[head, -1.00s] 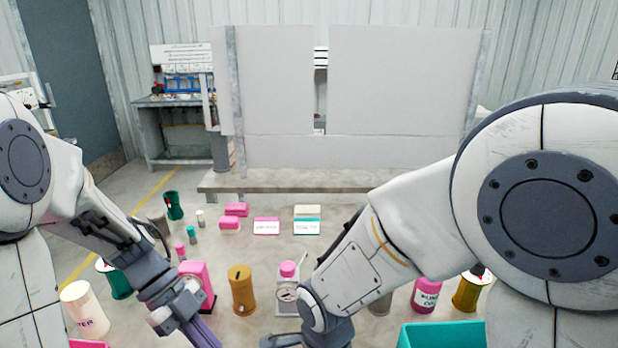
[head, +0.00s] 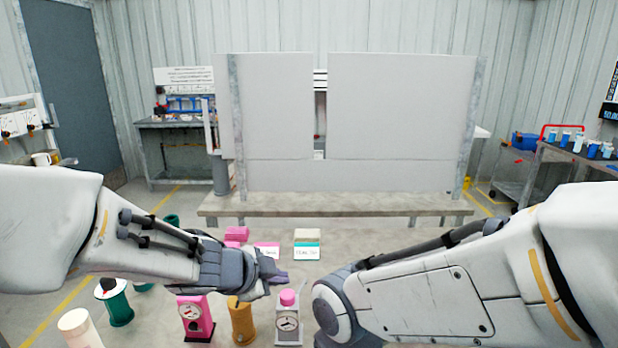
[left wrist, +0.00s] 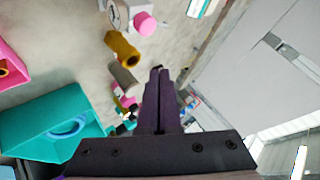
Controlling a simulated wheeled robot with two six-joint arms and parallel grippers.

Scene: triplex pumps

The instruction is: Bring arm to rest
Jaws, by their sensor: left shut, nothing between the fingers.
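My left gripper (head: 279,278) reaches in from the left, over the row of pumps, with its fingers pointing right. In the left wrist view its two dark purple fingers (left wrist: 163,98) lie together with nothing between them. Below and around it in the head view stand a pink pump (head: 196,320), an ochre pump (head: 241,323) and a grey pump with a pink cap (head: 289,325). My right arm comes in from the right and bends down beside the grey pump. Its gripper is out of the picture.
A green pump (head: 116,306) and a cream cylinder (head: 78,328) stand at the lower left. Labelled cards (head: 306,251) and pink blocks (head: 236,233) lie further back, before a bench (head: 340,203) with grey panels. The left wrist view shows a teal bin (left wrist: 35,120).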

